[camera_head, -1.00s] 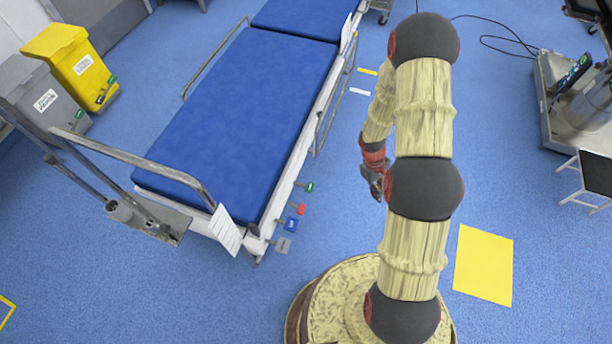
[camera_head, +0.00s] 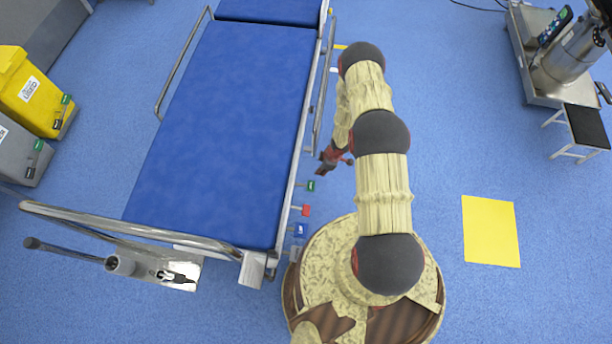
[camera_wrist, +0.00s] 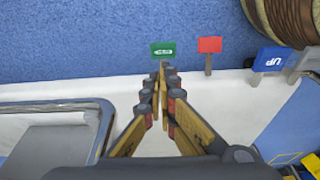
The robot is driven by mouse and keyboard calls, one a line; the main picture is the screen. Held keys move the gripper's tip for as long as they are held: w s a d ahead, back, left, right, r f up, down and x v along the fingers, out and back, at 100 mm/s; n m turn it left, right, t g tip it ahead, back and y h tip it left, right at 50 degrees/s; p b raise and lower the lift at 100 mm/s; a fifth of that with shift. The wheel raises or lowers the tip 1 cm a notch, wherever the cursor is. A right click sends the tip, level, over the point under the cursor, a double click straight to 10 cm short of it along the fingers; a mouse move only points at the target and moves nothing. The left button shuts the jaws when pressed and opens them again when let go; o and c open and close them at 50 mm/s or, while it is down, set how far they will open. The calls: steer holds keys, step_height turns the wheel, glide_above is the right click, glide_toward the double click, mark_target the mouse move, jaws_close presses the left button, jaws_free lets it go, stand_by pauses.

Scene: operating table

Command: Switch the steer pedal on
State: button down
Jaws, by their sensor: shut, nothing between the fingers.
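A green pedal (camera_head: 310,186) sticks out from the right side of the blue bed (camera_head: 230,120). A red pedal (camera_head: 306,210), a blue pedal (camera_head: 300,230) and a grey pedal (camera_head: 294,254) follow towards the bed's near end. The wrist view shows the green pedal (camera_wrist: 163,49) with white lettering too small to read, the red pedal (camera_wrist: 209,45), and the blue pedal (camera_wrist: 270,59) marked "UP". My gripper (camera_head: 326,162) is shut and empty beside the bed, just beyond the green pedal. In the wrist view its fingertips (camera_wrist: 161,78) appear right below the green pedal; contact cannot be told.
The bed's side rail (camera_head: 318,110) runs close to my arm. A yellow bin (camera_head: 30,92) stands at the left. A stool (camera_head: 585,125) and a metal machine (camera_head: 560,72) stand at the right. Blue floor around a yellow floor patch (camera_head: 490,230) is clear.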

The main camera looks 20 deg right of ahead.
steer(key=shift+w+a+r, duration=0.2)
steer(key=shift+w+a, duration=0.15)
steer(key=shift+a, duration=0.15)
steer(key=b, duration=0.6)
glide_toward(309, 184)
steer(key=x, duration=0.5)
steer(key=shift+f, duration=0.55)
